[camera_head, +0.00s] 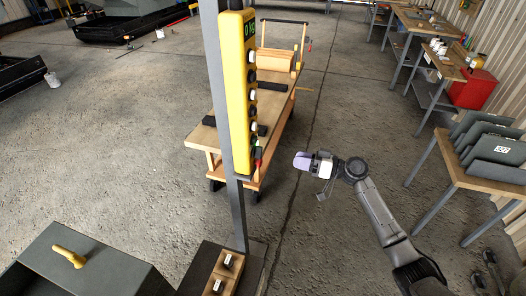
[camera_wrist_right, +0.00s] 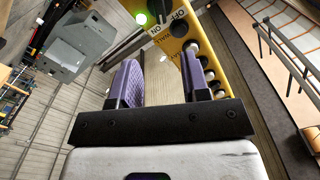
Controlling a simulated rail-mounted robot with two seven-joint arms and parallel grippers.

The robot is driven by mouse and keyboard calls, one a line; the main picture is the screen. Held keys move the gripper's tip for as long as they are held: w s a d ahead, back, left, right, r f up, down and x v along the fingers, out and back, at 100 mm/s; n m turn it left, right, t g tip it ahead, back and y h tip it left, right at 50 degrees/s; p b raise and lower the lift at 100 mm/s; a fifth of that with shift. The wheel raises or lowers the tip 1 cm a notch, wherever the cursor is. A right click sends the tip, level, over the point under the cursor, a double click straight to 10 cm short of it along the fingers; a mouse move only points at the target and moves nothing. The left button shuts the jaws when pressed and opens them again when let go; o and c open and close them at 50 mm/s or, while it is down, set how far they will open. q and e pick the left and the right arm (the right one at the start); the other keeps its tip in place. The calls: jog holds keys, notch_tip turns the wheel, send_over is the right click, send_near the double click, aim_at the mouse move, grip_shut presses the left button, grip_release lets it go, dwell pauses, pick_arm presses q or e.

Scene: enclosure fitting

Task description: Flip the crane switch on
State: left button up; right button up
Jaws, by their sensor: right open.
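The yellow crane control box (camera_head: 236,90) hangs upright on a grey post, with a column of knobs along its right face. My right gripper (camera_head: 302,161) is right of the box's lower end, apart from it in the picture. In the right wrist view, the two purple fingers of this gripper (camera_wrist_right: 162,75) are open with nothing between them. Beyond them is the yellow box (camera_wrist_right: 196,68), with a dark round switch (camera_wrist_right: 180,27) beside ON and OFF labels. The switch's exact setting is unclear. My left gripper is not in view.
A green light (camera_head: 251,29) shows at the box's top. A wooden cart (camera_head: 205,137) stands behind the post. A grey box with a yellow lever (camera_head: 68,256) is at lower left. A table with dark panels (camera_head: 475,182) is at right. Open floor surrounds the gripper.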

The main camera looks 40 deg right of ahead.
aim_at(261, 151)
jog(key=p+x, duration=0.1)
jog(key=x, duration=1.2)
jog(key=shift+w+a, duration=0.1)
jog(key=shift+a, duration=0.05)
jog(key=shift+c, duration=0.2)
